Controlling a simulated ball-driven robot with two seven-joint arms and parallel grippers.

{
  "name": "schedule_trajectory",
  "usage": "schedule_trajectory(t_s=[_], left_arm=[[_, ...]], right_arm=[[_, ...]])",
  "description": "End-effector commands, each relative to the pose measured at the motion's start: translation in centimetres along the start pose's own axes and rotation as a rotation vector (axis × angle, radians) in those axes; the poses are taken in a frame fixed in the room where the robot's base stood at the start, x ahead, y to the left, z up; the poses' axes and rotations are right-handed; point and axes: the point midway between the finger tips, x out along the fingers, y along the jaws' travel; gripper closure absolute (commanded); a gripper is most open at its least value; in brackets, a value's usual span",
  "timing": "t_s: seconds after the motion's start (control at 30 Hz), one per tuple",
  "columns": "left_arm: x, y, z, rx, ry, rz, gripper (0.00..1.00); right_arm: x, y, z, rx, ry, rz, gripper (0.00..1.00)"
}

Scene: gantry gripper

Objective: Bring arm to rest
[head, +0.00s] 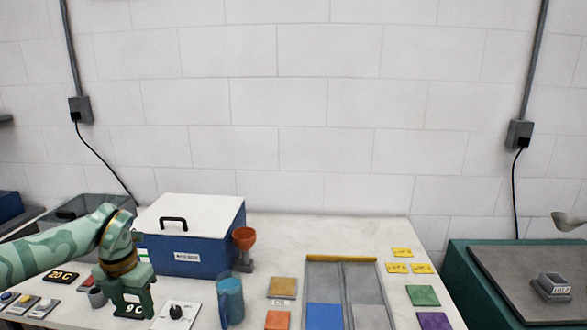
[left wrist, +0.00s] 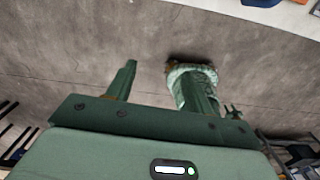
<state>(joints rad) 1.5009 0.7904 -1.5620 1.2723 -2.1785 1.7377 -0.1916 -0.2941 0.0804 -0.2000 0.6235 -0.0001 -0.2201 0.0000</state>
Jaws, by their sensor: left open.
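My left arm comes in from the left edge of the head view, in pale and dark green with a brown band near the wrist. My left gripper (head: 128,308) hangs over the left part of the white table, in front of the blue box, with its fingers hidden in part. In the left wrist view the left gripper (left wrist: 163,85) has its two dark green fingers apart. Nothing shows between them; grey floor lies behind. A pale green rounded part, likely mine, shows behind the right finger. My right gripper is in neither view.
A blue box with a white lid (head: 195,235) stands behind the gripper. A divided tray (head: 345,262) and coloured tiles lie farther right. A green bench (head: 462,270) stands at the right edge.

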Motion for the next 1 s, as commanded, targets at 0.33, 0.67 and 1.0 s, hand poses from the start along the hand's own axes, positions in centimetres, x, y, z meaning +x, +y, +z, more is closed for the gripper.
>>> schedule_trajectory(t_s=[0.33,0.67,1.0], left_arm=[[3.6,-5.0,0.7,0.011,-0.017,-0.199,0.48],[9.9,-14.9,1.2,-0.111,-0.068,-0.645,0.48],[26.7,-19.6,-2.4,-1.255,-0.184,-1.247,0.48]], right_arm=[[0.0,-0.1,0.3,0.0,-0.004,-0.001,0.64],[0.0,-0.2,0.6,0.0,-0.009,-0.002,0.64],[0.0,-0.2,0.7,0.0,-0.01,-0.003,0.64]])
